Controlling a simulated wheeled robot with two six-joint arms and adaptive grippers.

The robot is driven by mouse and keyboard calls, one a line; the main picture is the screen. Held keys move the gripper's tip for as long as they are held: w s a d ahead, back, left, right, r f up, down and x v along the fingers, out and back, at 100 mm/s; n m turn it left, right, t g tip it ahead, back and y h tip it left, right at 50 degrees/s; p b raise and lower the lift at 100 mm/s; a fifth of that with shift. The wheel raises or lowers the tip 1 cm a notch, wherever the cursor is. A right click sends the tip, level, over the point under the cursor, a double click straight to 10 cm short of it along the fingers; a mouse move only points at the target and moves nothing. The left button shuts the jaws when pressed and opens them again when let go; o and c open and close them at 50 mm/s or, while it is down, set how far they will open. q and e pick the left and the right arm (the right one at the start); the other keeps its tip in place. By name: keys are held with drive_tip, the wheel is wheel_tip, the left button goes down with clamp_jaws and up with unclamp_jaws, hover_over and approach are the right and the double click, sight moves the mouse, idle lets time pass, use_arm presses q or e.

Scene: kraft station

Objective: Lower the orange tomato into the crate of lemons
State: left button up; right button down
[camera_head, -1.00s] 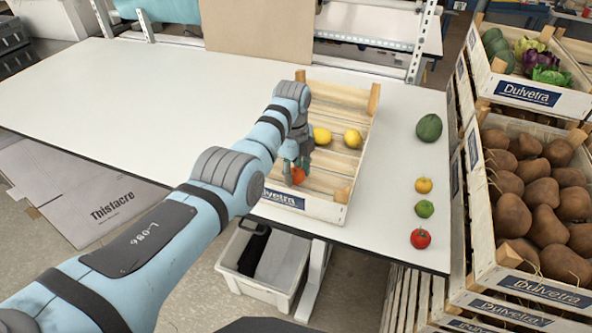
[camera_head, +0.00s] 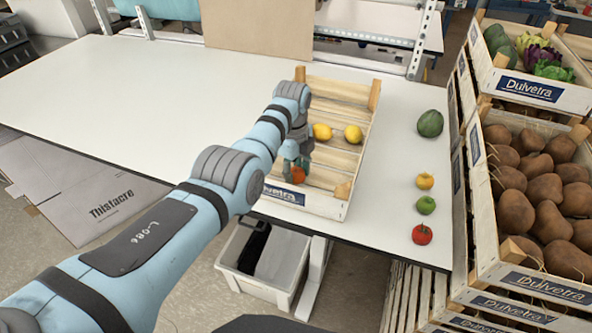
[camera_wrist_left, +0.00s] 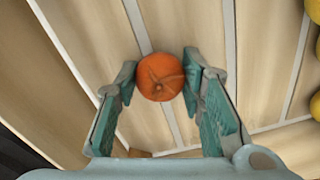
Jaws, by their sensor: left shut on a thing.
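My left gripper (camera_head: 294,166) is shut on the orange tomato (camera_head: 297,174), over the front part of the wooden crate (camera_head: 335,181). In the left wrist view the orange tomato (camera_wrist_left: 160,77) sits between the two teal fingers (camera_wrist_left: 160,82), with the slatted crate floor behind it. I cannot tell whether it touches the floor. Two lemons (camera_head: 353,134) (camera_head: 322,133) lie farther back in the crate; part of the crate is hidden by my arm. Lemons also show at the right edge of the left wrist view (camera_wrist_left: 304,60). My right gripper is not in view.
Right of the crate, a green melon-like fruit (camera_head: 430,123), a small yellow-orange fruit (camera_head: 425,181), a green one (camera_head: 426,205) and a red tomato (camera_head: 422,234) stand on the white table (camera_head: 130,95). Stacked crates of brown produce (camera_head: 540,200) stand beyond the right edge.

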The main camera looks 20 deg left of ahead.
use_arm(q)
drive_tip(key=shift+f, duration=0.25)
drive_tip(key=o, duration=1.1)
drive_tip(key=shift+o, duration=0.2)
